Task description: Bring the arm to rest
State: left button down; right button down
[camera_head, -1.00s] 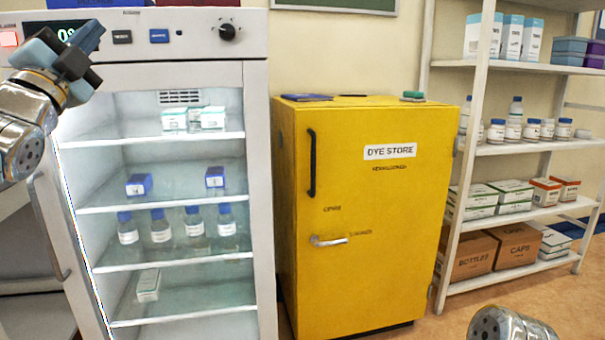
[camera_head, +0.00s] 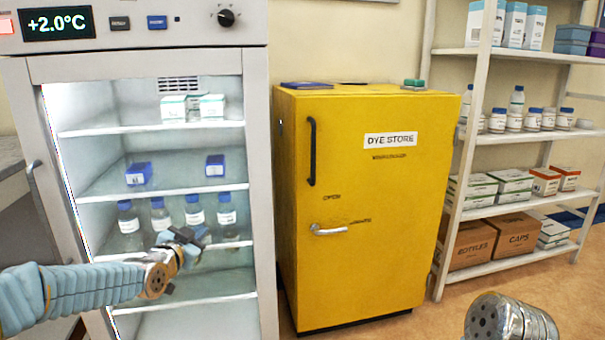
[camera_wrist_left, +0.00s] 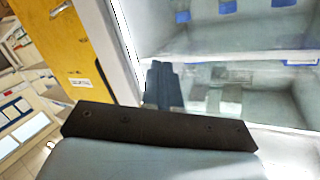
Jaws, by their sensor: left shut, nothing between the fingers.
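My left arm comes in from the left in the head view. Its gripper (camera_head: 188,240) is shut and empty, and shows in front of the lower shelves of the glass-fronted fridge (camera_head: 256,200). In the left wrist view the dark closed fingers (camera_wrist_left: 162,84) point toward the fridge, with the yellow cabinet (camera_wrist_left: 65,45) to their left. Of my right arm only a rounded metal link shows at the bottom right of the head view; its gripper is out of frame.
The fridge holds bottles (camera_head: 160,216), blue boxes (camera_head: 138,174) and white boxes (camera_head: 173,108); its display reads +2.0°C. The yellow dye store cabinet (camera_head: 365,200) is closed. A stocked shelf rack (camera_head: 505,206) stands at the right. Floor (camera_head: 410,325) shows in front of the cabinet.

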pick_arm(q)
jog(key=s+d+f+n+g, duration=0.1)
jog(key=s+d+f+g, duration=0.15)
jog(key=f, duration=0.65)
jog(key=s+d+f+n+g, duration=0.2)
jog(key=s+d+f, duration=0.15)
jog(key=f, duration=0.65)
jog(key=s+d+f+n+g, duration=0.1)
jog(key=s+d+f+g, duration=0.2)
jog(key=f, duration=0.6)
jog(key=s+d+f+n+g, duration=0.1)
jog(key=s+f+g, duration=0.1)
jog(key=s+f, duration=0.3)
jog(key=s+d+f+n+g, duration=0.2)
jog(key=s+f, duration=0.4)
jog(key=s, duration=0.6)
jog(key=s+d+f+n+g+h, duration=0.1)
jog(key=s+d+f+g, duration=0.1)
jog(key=s+f, duration=0.3)
jog(key=s+g, duration=0.1)
jog(key=s, duration=0.3)
jog(key=shift+s+d+f+n, duration=0.15)
jog(key=shift+s+f+n, duration=0.15)
